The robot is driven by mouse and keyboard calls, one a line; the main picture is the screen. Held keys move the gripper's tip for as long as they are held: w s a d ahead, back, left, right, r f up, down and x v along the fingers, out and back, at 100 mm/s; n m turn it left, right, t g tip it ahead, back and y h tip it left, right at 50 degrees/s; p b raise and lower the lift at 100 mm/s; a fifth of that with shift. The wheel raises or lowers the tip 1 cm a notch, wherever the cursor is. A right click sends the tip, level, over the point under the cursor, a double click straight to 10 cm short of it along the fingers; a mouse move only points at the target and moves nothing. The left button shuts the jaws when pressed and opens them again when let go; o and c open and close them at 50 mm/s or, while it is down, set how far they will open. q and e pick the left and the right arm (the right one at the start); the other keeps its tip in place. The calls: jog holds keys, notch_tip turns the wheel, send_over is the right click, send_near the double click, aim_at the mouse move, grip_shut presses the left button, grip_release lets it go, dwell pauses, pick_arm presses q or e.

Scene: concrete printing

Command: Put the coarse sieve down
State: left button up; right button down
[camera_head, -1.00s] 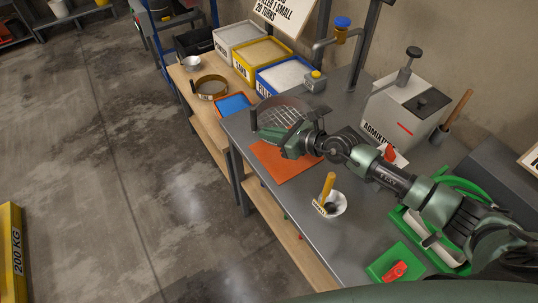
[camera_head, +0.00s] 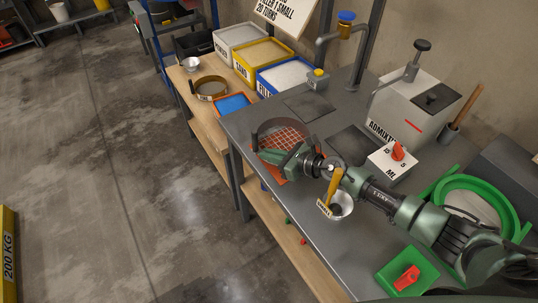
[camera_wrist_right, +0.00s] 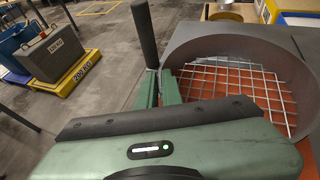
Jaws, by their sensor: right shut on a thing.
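The coarse sieve is a dark round ring (camera_head: 302,128) with a wide wire mesh. My right gripper (camera_head: 279,153) is shut on its near side. In the right wrist view, the sieve wall (camera_wrist_right: 226,38) curves right of my green fingers (camera_wrist_right: 160,88), beside a dark upright post (camera_wrist_right: 145,35). The sieve looks level over the orange mat (camera_head: 290,179), whose colour fills the mesh. I cannot tell whether the sieve touches the mat. My left gripper is not in view.
A white cup (camera_head: 342,206) with a yellow-handled tool stands near my right forearm. A dial box (camera_head: 391,164) stands right. Dark plates (camera_head: 307,106) lie flat behind.

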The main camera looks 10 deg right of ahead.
jog(key=shift+f, duration=0.15)
jog(key=c, duration=1.6)
grip_release()
jog(key=shift+r, duration=0.3)
jog(key=v, duration=1)
jog(key=shift+s+d+b, duration=0.3)
jog(key=shift+b, duration=0.1)
jog(key=shift+s+d+r, duration=0.3)
jog(key=shift+s+r, duration=0.05)
jog(key=shift+s, duration=0.05)
